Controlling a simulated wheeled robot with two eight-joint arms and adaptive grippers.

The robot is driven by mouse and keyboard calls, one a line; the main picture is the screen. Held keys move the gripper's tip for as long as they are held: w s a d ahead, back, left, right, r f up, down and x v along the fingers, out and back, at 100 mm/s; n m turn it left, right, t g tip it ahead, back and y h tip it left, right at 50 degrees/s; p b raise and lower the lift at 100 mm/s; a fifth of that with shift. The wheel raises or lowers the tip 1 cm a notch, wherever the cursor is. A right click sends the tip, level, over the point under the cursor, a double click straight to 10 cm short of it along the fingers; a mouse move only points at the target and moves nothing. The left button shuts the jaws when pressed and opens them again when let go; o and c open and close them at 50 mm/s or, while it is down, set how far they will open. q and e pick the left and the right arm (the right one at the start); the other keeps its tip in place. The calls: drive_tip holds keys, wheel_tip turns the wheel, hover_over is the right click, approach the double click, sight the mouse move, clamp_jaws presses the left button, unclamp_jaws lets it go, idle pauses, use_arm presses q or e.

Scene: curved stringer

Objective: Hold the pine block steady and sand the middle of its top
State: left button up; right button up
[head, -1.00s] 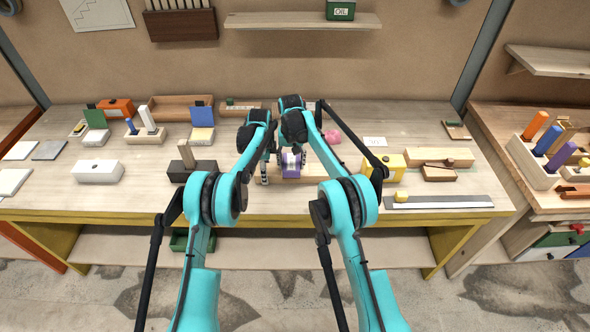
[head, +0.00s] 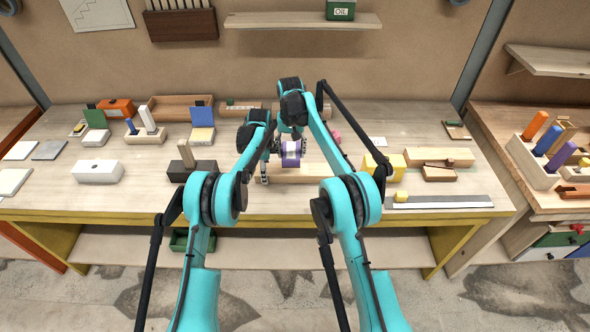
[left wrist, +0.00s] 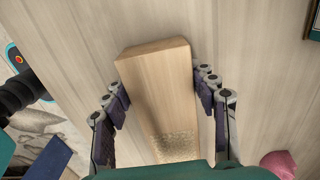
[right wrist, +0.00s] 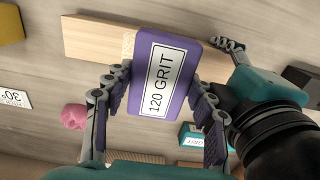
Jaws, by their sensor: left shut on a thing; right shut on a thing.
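The pine block (head: 310,173) lies flat on the bench. In the left wrist view the pine block (left wrist: 158,75) has a speckled, rough patch (left wrist: 175,147) across its top. My left gripper (left wrist: 160,80) has its fingers on both sides of the block, shut on it near one end. My right gripper (right wrist: 160,80) is shut on a purple sanding block (right wrist: 182,96) with a white "120 GRIT" label. In the head view the sanding block (head: 291,153) is over or just behind the pine block; whether it touches the top is unclear.
A pink object (right wrist: 73,116) lies behind the pine block. A yellow block (head: 389,166) and a steel ruler (head: 440,202) are to the right. A black holder (head: 192,169) and a white block (head: 98,171) stand to the left. Bare bench lies between these.

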use_arm(q)
drive_tip(key=shift+d, duration=0.15)
use_arm(e)
drive_tip(key=shift+a+r, duration=0.1)
idle(0.3)
drive_tip(key=shift+d, duration=1.4)
drive_tip(key=shift+f, duration=2.25)
drive_tip(key=shift+f, duration=0.75)
drive_tip(key=shift+a+r, duration=0.1)
drive_tip(key=shift+a, duration=1.3)
